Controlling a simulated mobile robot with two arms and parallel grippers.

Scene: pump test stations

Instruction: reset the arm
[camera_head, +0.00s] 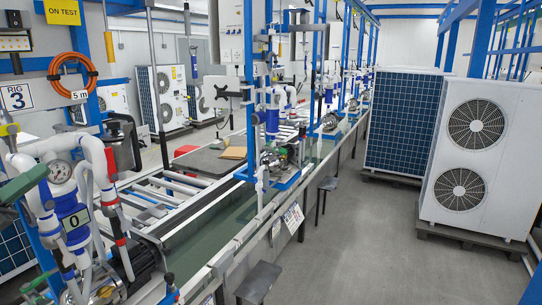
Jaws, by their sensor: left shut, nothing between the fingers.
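A dark grey and black shape, which seems to be my left gripper (123,148), shows at the left, partly behind the white pipes (95,158) of a test rig. Its fingers are hard to make out, but it appears shut and empty. It looks close beside the pipes; I cannot tell whether it touches them. My right gripper is not in view.
The rig carries a round gauge (60,172) and a blue meter (72,215). A long bench (215,222) with several pump stations runs away from me. Stools (258,283) stand along its right side. White fan units (465,150) stand at the right. The grey floor (350,240) between is clear.

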